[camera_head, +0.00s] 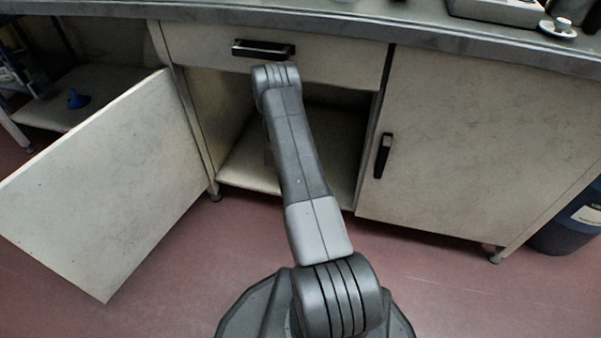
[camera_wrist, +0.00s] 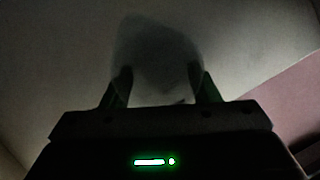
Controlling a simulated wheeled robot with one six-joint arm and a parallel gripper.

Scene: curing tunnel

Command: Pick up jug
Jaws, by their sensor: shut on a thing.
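In the wrist view a dim, greyish, see-through shape, which looks like the jug (camera_wrist: 155,45), stands between and beyond the fingers of my gripper (camera_wrist: 160,85). The gripper is shut on it, one finger on each side. The picture is dark, so the jug's handle and spout cannot be made out. In the head view my arm reaches toward the open cupboard, and it hides the gripper and the jug.
The cupboard (camera_head: 240,168) has its left door (camera_head: 110,185) swung wide open. The right door (camera_head: 480,150) and the drawer (camera_head: 290,52) above are shut. A blue bin (camera_head: 565,232) stands at the right.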

